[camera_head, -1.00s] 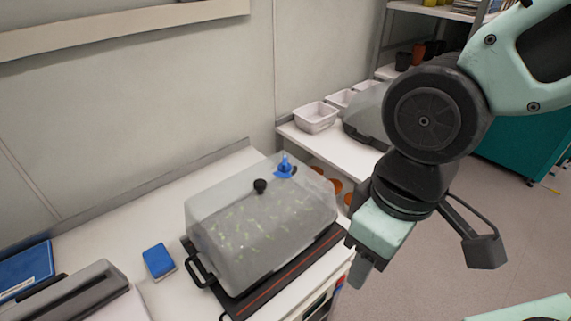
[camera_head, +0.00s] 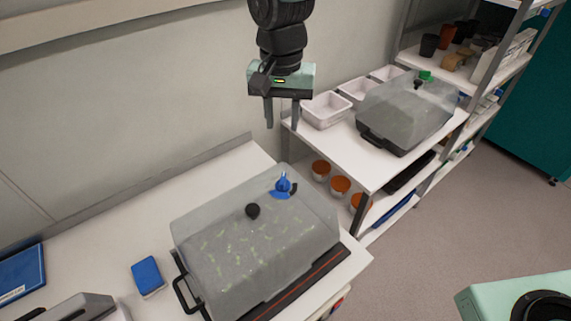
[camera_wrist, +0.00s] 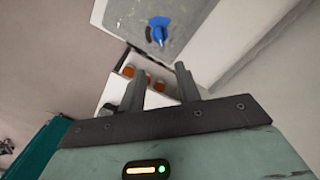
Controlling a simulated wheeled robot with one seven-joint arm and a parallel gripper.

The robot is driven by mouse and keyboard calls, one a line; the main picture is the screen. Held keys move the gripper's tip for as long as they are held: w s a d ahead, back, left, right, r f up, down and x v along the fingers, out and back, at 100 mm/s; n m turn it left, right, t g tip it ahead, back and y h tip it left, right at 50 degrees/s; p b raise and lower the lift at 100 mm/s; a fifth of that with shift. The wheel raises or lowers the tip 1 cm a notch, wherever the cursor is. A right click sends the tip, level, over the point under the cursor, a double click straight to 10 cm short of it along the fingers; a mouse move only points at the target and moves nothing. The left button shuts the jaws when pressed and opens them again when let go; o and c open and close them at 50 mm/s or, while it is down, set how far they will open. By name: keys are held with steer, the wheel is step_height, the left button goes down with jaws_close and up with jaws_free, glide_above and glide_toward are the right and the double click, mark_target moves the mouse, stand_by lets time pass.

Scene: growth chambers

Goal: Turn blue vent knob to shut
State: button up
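The blue vent knob (camera_head: 282,184) stands on the sloped clear lid of the near growth chamber (camera_head: 215,245), toward its back right corner. In the wrist view the knob (camera_wrist: 158,30) is near the top, beyond the fingertips. My gripper (camera_head: 282,124) hangs pointing down, above and behind the knob, apart from it. Its two fingers are spread with nothing between them. They also show spread in the wrist view (camera_wrist: 168,78).
A black knob (camera_head: 252,211) sits on the same lid. A blue box (camera_head: 147,275) lies left of the chamber. A second chamber (camera_head: 405,105) with a green knob (camera_head: 425,76) and white tubs (camera_head: 326,109) stand on the shelf at right. The wall is close behind my gripper.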

mark_target(283, 178)
step_height(283, 178, down, 17)
steer(key=p, duration=0.4)
steer(key=shift+s+r, duration=0.1)
steer(key=shift+r, duration=0.1)
jaws_close()
